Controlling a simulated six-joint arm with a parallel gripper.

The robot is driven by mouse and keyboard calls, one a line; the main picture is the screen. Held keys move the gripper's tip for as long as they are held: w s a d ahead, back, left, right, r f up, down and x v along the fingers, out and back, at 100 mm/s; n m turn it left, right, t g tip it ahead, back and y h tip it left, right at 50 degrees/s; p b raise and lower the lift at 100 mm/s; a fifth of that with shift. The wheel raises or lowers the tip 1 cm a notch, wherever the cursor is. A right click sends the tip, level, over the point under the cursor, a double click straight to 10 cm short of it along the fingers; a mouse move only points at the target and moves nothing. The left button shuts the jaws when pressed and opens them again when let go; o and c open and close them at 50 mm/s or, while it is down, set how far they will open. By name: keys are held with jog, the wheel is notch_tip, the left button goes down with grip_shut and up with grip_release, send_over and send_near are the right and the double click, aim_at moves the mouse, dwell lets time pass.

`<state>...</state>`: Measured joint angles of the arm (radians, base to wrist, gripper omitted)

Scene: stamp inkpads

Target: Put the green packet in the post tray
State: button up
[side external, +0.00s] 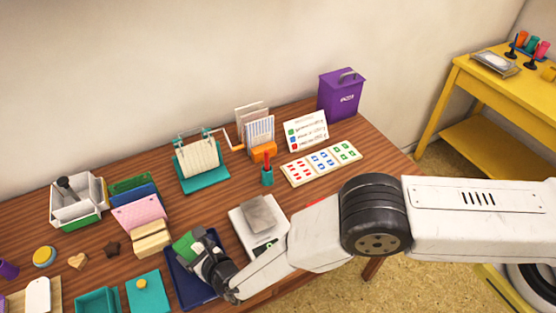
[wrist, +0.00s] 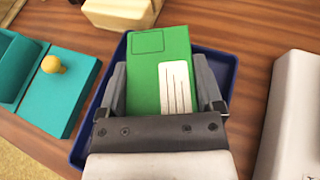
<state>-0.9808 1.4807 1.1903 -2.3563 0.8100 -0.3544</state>
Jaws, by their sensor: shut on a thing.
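The green packet (side external: 183,246) has a white lined label, clear in the wrist view (wrist: 145,75). My gripper (wrist: 161,82) is shut on it, one grey finger along each side. In the side external view my gripper (side external: 207,255) holds the packet over a dark blue tray (side external: 183,289). That tray is the likely post tray; no label on it is readable. In the wrist view its rim (wrist: 229,75) shows around the packet. My gripper hides part of the tray, and I cannot tell whether the packet touches its floor.
A white scale (side external: 243,233) with a grey packet (side external: 258,214) stands to the right of the tray. A teal box with a yellow knob (side external: 143,286) is to the left. A wooden block (side external: 151,238) and a rack of coloured cards (side external: 140,208) stand behind.

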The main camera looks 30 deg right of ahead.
jog(key=o, duration=1.2)
jog(key=shift+o, duration=0.2)
jog(key=shift+r, duration=0.1)
jog(key=shift+s, duration=0.1)
jog(key=shift+s+d+r, duration=0.1)
jog(key=shift+s+r, duration=0.05)
jog(key=shift+v, duration=3.45)
